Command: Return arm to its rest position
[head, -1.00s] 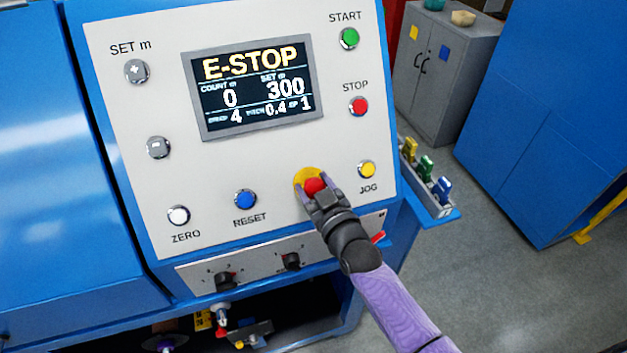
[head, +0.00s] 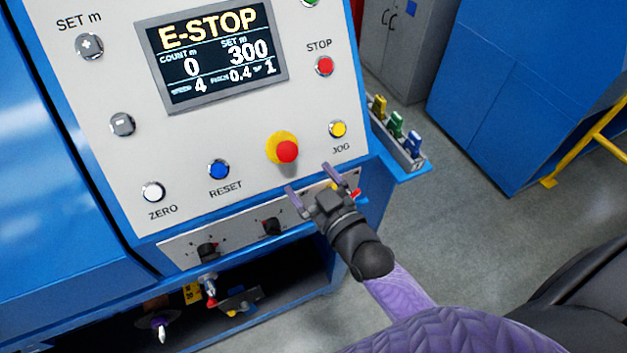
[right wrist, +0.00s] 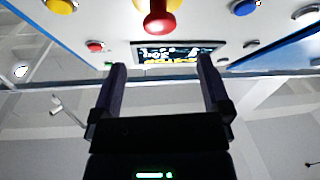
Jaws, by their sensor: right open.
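My right gripper (head: 310,183) is open and empty, in front of the lower right part of the control panel. The red emergency stop button (head: 287,151) on its yellow base is just up and left of the fingertips and apart from them in the head view. In the right wrist view the two fingers (right wrist: 163,80) stand apart with nothing between them, and the red button (right wrist: 159,20) is beyond them. The display (head: 213,52) reads E-STOP. My left gripper is in neither view.
The white panel also carries the blue RESET (head: 218,169), yellow JOG (head: 338,129) and red STOP (head: 324,66) buttons. A lower strip with dark knobs (head: 271,226) is close to my gripper. A small rack with coloured items (head: 398,140) juts out at right. Grey floor is clear beyond.

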